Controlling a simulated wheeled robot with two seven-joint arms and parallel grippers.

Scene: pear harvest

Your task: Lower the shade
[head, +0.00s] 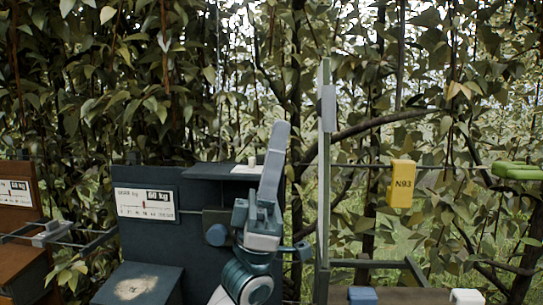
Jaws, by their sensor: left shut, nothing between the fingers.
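I cannot make out a shade for certain. A tall pale green post (324,200) stands right of centre, with a light grey block (329,108) on its upper part. My left gripper (279,130) points up just left of the post, its fingers shut and empty. In the picture it overlaps the right end of a dark blue scale housing and does not overlap the grey block; the depth between them is hard to judge. My right gripper is not in view.
The dark blue housing (206,262) carries a white dial plate (146,203). A brown unit (14,235) stands at far left. A yellow N93 tag (402,184) and a green bar (517,171) are at right. Blue (362,294) and white (467,296) blocks sit below. Foliage fills the back.

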